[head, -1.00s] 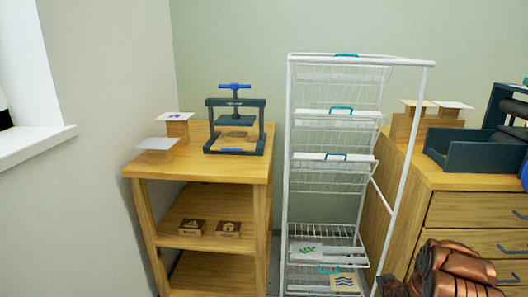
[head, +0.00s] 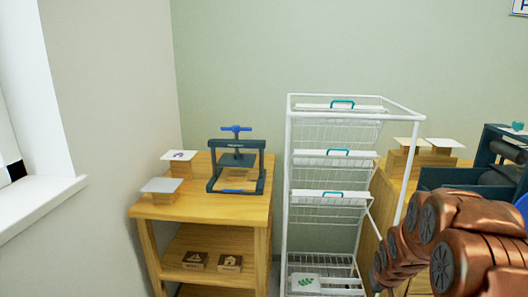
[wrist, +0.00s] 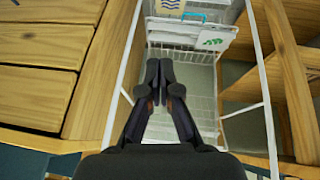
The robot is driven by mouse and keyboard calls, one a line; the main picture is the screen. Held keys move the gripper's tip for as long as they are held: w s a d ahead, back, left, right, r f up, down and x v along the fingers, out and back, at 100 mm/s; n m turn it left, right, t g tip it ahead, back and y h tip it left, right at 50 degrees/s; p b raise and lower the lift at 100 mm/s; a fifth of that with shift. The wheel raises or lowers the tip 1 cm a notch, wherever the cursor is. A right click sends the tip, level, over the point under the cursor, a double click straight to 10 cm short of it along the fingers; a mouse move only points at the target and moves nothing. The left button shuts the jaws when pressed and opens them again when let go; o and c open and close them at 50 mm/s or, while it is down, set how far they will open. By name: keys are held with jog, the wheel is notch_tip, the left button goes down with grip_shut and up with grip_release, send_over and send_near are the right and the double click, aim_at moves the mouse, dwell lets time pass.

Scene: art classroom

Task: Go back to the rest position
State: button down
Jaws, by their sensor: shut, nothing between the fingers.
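My gripper (wrist: 158,80) shows in the wrist view with its two dark fingers together and nothing between them. It points down over the white wire drying rack (wrist: 205,60), inside the rack's outline in that view. A sheet with a green leaf print (wrist: 214,38) and a sheet with blue wavy lines on yellow (wrist: 170,5) lie near the top of that view. In the head view my copper-coloured arm (head: 450,235) fills the lower right, and the gripper itself does not show there.
The white wire rack (head: 289,190) stands between a wooden shelf table (head: 215,212) with a dark press (head: 237,165) and a wooden cabinet (head: 378,190) at right. Blocks with cards stand on both. A leaf print (head: 306,283) lies low in the rack. A wall bounds the left.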

jog(key=s+a+r+g+p, duration=0.2)
jog(key=s+a+r+p, duration=0.3)
jog(key=s+r, duration=0.5)
jog(key=s+a+r+g+y+p, duration=0.1)
jog(key=s+a+r+p, duration=0.4)
jog(key=s+r, duration=0.5)
jog(key=s+a+r+g+p, duration=0.4)
jog(key=s+r, duration=0.6)
jog(key=s, duration=0.9)
jog(key=shift+s+a+r+y+p, duration=0.15)
jog(key=shift+s+a+y+p, duration=0.25)
jog(key=shift+a+p, duration=0.4)
